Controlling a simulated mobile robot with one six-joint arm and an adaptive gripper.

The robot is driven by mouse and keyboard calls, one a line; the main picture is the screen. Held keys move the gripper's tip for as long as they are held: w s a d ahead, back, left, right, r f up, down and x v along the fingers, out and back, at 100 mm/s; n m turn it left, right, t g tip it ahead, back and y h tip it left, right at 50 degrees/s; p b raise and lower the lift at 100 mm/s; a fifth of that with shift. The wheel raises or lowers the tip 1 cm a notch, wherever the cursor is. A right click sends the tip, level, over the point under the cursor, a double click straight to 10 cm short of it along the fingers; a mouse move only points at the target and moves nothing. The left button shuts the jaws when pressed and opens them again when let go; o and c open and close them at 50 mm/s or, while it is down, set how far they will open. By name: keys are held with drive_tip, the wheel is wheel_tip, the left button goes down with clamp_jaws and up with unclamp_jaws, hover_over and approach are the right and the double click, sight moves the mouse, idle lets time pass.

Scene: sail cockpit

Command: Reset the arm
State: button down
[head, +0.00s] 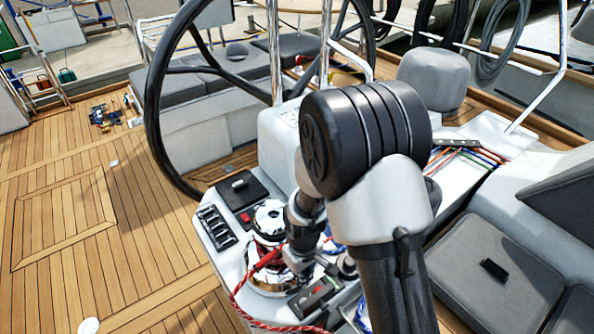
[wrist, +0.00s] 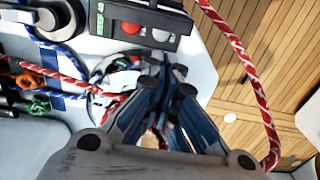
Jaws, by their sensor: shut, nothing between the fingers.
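My arm rises through the middle of the head view, folded over the cockpit console, and its large joint hides part of the console. My gripper (wrist: 170,72) shows in the wrist view with its dark fingers together and nothing held between them. The fingers point toward a black cassette-like box (wrist: 145,25) with a red and a white round mark. The chrome winch (head: 268,222) with red rope (head: 262,262) around it stands just left of my wrist in the head view. I cannot tell whether the fingertips touch anything.
The steering wheel (head: 150,110) stands behind and left of the arm. A switch panel (head: 216,228) sits at the console's left edge. Grey cushions (head: 495,270) lie at right. A red-and-white rope (wrist: 240,50) crosses the wrist view. The wooden deck (head: 60,220) at left is mostly open.

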drive_tip(key=s+d+r+m+t, duration=0.1)
drive_tip(key=s+d+r+m, duration=0.15)
drive_tip(key=r, duration=0.75)
drive_tip(key=s+d+r+m+t, duration=0.1)
drive_tip(key=d+r, duration=0.2)
drive_tip(key=r, duration=0.8)
drive_tip(key=s+d+r+m+t, duration=0.1)
drive_tip(key=s+d+r, duration=0.1)
drive_tip(key=s+r, duration=0.3)
drive_tip(key=s+d+r+m+t, duration=0.1)
drive_tip(key=s+d+r+m, duration=0.1)
drive_tip(key=s+r, duration=0.3)
drive_tip(key=s+d, duration=0.1)
drive_tip(key=s, duration=0.2)
drive_tip(key=shift+s+d+r+t, duration=0.2)
drive_tip(key=shift+s+d+t, duration=0.1)
drive_tip(key=shift+w, duration=0.15)
